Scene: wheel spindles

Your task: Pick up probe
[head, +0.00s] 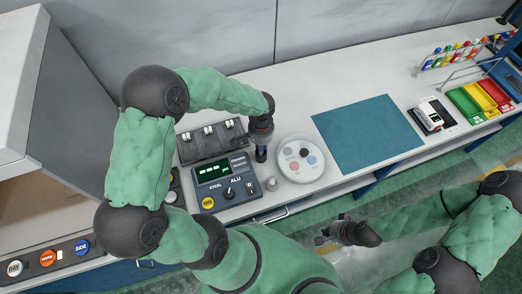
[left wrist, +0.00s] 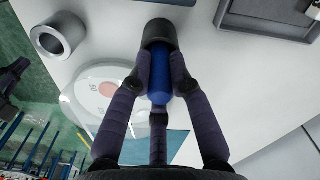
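The probe, a blue cylinder with a dark grey cylindrical end (left wrist: 159,72), lies between the fingers of my left gripper (left wrist: 160,78) in the left wrist view. The fingertips press close against both sides of its blue body. In the head view my left gripper (head: 261,153) points down over the white bench, between the meter box and the round white dish, and hides most of the probe. I cannot tell whether the dark end touches the bench. My right gripper (head: 331,231) is empty in front of the bench, its fingers apart.
The meter box (head: 223,178) with knob and green display stands left of my left gripper. The round dish (head: 301,158) is close on its right. A metal ring (head: 271,184) sits nearby. A blue mat (head: 366,135), coloured bins (head: 480,98) and a tube rack lie further right.

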